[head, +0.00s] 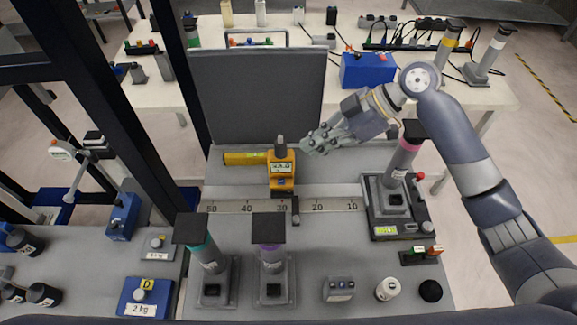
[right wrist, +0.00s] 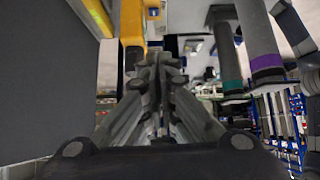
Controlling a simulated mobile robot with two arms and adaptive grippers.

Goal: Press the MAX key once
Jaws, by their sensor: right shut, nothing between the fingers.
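The yellow gauge (head: 282,184) stands upright on the grey bench behind the ruler, with a small lit display and a dark knob on top. Its keys are too small to read, so I cannot pick out the MAX key. My right gripper (head: 306,147) is shut and empty, just right of the gauge's upper part and pointing left; I see a gap between them. In the right wrist view the shut fingers (right wrist: 158,62) point ahead, and a yellow body (right wrist: 132,22), probably the gauge, is just left of the tips. My left gripper is not in view.
A dark upright panel (head: 258,95) stands behind the gauge, and a yellow tube (head: 243,158) lies left of it. A ruler (head: 235,207) runs in front. A pink-banded stand (head: 400,170) is at right; teal (head: 200,250) and purple-banded (head: 270,250) stands are in front.

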